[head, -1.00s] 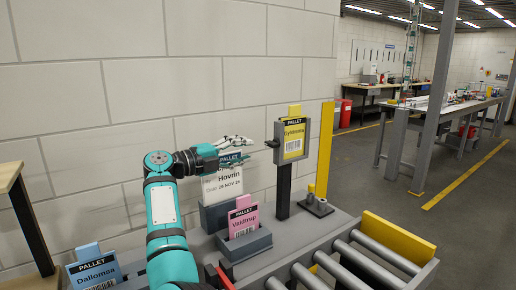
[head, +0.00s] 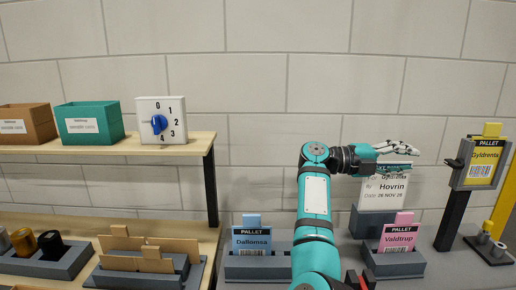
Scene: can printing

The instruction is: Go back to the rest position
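My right arm, teal, rises from the bottom of the head view and bends right to its gripper (head: 414,164). The gripper points right, its upper and lower fingers apart, with nothing seen between them. It hangs in front of a white card (head: 385,195) reading Hovrin and hides its top part. The yellow Gyldrenta pallet card (head: 482,174) sits in an upright post holder (head: 457,190) right of the gripper, apart from it. My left gripper is not in view.
A pink Valdtrup card (head: 398,236) and a blue Dallomsa card (head: 251,240) stand in grey holders below. A wooden shelf (head: 120,145) at left carries a brown bin (head: 27,118), a green bin (head: 90,119) and a white dial box (head: 162,122). Wall space above the arm is clear.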

